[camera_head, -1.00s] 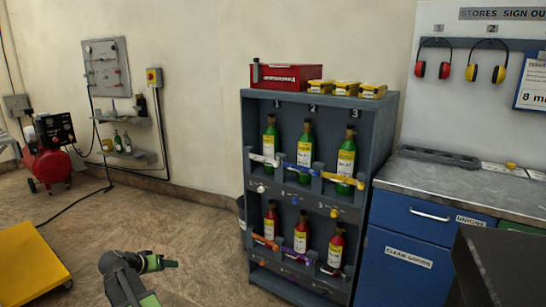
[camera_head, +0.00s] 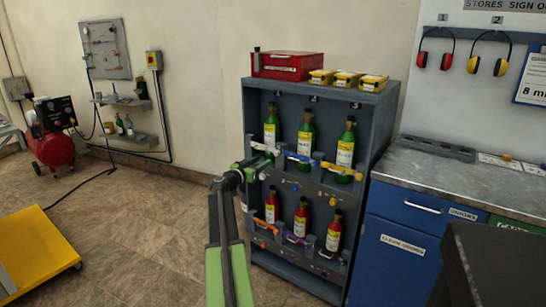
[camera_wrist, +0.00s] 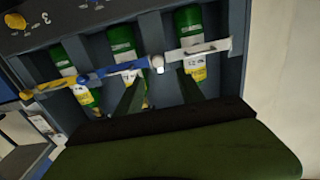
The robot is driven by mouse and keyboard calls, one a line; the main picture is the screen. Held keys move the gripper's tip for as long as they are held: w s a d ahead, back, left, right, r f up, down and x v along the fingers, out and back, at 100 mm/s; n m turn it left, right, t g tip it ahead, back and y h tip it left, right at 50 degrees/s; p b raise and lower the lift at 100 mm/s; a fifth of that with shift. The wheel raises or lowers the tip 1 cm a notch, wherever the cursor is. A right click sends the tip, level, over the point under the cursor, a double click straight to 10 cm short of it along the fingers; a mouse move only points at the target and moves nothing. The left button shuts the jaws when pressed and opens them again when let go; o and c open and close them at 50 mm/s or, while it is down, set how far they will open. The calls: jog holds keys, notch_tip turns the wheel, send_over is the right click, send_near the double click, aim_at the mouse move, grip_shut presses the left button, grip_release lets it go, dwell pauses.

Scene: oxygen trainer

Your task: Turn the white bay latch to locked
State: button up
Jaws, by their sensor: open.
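The white bay latch (camera_head: 264,147) is a bar across the front of the left green bottle in the upper row of the cylinder rack. In the wrist view the white latch (camera_wrist: 203,48) lies across that bottle, with a round pale knob (camera_wrist: 157,63) by its left end. My gripper (camera_head: 257,164) is in front of the rack, just below the white latch in the head view. In the wrist view my gripper (camera_wrist: 160,82) has its two fingers apart, with the knob in the gap beyond the tips. I cannot tell whether it touches.
A blue latch (camera_head: 299,157) and a yellow latch (camera_head: 341,171) cross the neighbouring bottles. The rack's lower row holds several red-topped bottles. A red box (camera_head: 287,65) stands on the rack. The blue cabinet (camera_head: 396,245) is to the right; open floor lies to the left.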

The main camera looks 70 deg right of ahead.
aim_at(275, 153)
jog(key=x, duration=1)
jog(key=shift+c, duration=0.3)
